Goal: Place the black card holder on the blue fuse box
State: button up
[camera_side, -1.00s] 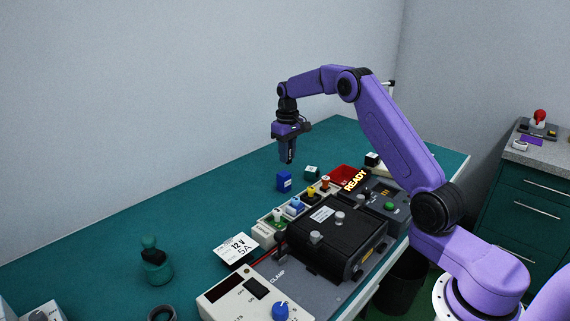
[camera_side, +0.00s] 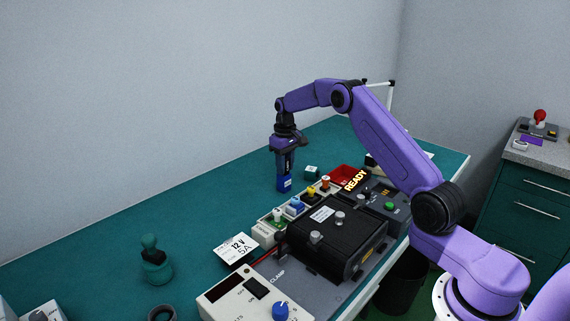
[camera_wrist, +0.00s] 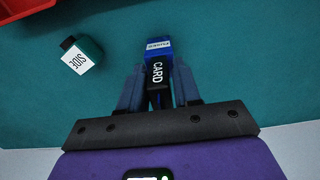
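The black card holder (camera_wrist: 157,76), marked CARD, is between the two fingers of my gripper (camera_wrist: 158,88) in the wrist view. The fingers appear to touch its sides. The blue fuse box (camera_wrist: 160,46) shows just beyond the holder in the wrist view. In the side view, the fuse box (camera_side: 284,184) stands on the teal bench directly below my gripper (camera_side: 285,172), which points down. The holder appears at or just above the box top. The fingers hide the contact, so I cannot tell whether the two touch.
A dark green block (camera_wrist: 87,53) marked SIDE sits left of the fuse box in the wrist view. A red tray (camera_side: 343,175) is beyond it. A row of colored parts, a black unit (camera_side: 338,240) and a meter panel (camera_side: 250,298) occupy the front.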

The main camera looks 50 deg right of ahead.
jog(key=shift+o, duration=0.8)
